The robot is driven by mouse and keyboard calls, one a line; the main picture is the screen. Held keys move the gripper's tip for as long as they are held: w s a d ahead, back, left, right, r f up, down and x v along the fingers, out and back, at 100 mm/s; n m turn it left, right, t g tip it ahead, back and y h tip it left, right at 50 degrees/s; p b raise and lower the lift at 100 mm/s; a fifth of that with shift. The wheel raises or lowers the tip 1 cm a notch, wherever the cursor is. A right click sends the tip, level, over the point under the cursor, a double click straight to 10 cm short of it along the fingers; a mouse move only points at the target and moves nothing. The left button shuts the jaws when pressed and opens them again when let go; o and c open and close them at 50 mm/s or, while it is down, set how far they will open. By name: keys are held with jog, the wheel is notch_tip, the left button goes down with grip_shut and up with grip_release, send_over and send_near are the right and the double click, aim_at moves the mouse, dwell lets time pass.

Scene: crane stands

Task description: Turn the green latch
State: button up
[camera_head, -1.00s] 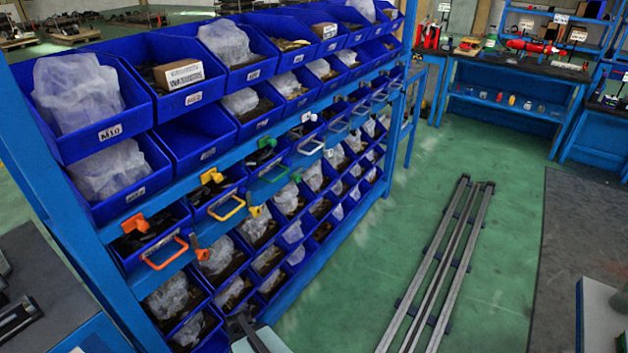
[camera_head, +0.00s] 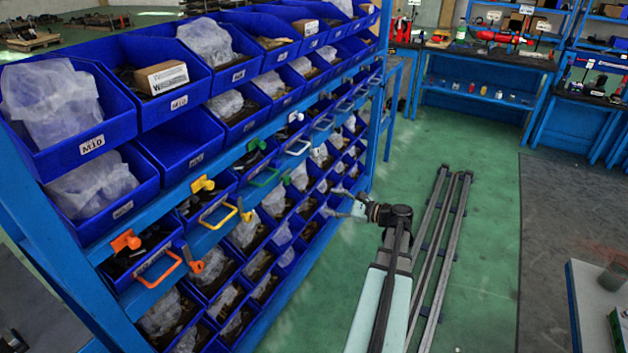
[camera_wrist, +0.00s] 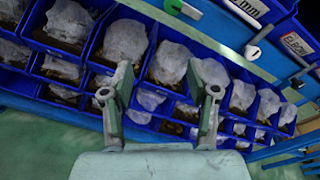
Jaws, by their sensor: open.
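The green latch (camera_head: 257,145) sits on the blue rail of the bin rack, above a drawer with a green handle (camera_head: 265,177). In the wrist view a green part (camera_wrist: 173,6) shows at the top edge, cut off; I cannot tell whether it is the latch or the handle. My gripper (camera_head: 335,202) is to the right of and lower than the latch, in front of the lower bins. In the wrist view my gripper (camera_wrist: 160,88) has its two fingers spread apart with nothing between them. It is clear of the latch.
Yellow latch (camera_head: 203,184), orange latch (camera_head: 126,240) and white latch (camera_head: 296,117) sit along the same rail, with drawer handles below them. Blue bins with bagged parts fill the rack. Floor rails (camera_head: 440,250) run to the right of the rack; green floor lies open around them.

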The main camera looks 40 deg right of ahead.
jog(key=r+m+t, duration=0.1)
jog(key=r+m, duration=0.1)
jog(key=p, duration=0.3)
send_near(289, 181)
jog(key=shift+m, duration=0.4)
jog(key=x, duration=0.9)
jog(key=shift+w+a+r, duration=0.1)
jog(key=shift+w, duration=0.1)
grip_shut()
